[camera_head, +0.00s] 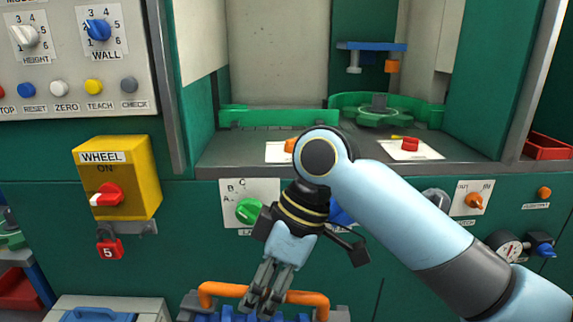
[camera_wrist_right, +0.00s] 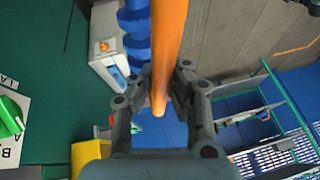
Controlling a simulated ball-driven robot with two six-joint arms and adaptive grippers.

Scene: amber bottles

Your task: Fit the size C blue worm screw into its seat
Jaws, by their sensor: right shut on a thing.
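A blue worm screw (camera_wrist_right: 135,40) shows beside an orange handle (camera_wrist_right: 165,50) in the right wrist view. In the head view the orange handle (camera_head: 222,289) spans the bottom edge, with the blue screw (camera_head: 202,316) under it and mostly cut off. My right gripper (camera_head: 262,300) is shut on the middle of this handle, pointing down; its fingers (camera_wrist_right: 160,100) flank the bar in the wrist view. No size mark on the screw is readable. I cannot make out which place is the seat. My left gripper is not in view.
The machine's open bay holds green curved parts (camera_head: 350,105) above a grey ledge (camera_head: 225,155). The front panel carries a green A-B-C knob (camera_head: 249,211), a yellow WHEEL switch box (camera_head: 118,170) and a red padlock (camera_head: 109,248). A pale blue-topped case (camera_head: 105,312) stands at lower left.

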